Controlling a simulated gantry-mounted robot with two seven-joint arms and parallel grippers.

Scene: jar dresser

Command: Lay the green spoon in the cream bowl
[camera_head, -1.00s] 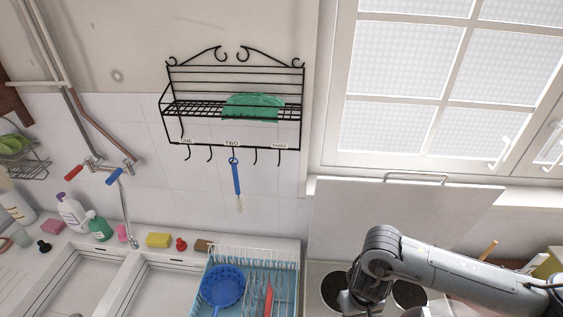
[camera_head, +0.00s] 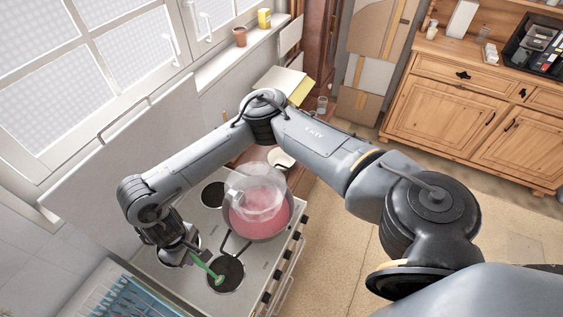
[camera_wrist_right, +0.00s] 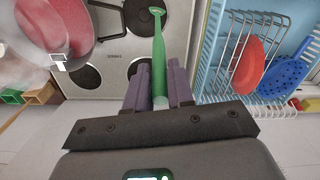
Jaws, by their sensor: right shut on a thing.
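My right gripper (camera_head: 188,254) is shut on the green spoon (camera_head: 210,271) and holds it over the stove, near the front black burner. In the right wrist view the spoon (camera_wrist_right: 159,52) stands out between the two purple-grey fingers (camera_wrist_right: 159,80), its head pointing away from the gripper. A cream round dish (camera_head: 282,158), which looks like the cream bowl, sits on the counter beyond the pot. My right arm hides part of it. My left gripper is not in view.
A wooden cabinet (camera_head: 450,95) stands far right.

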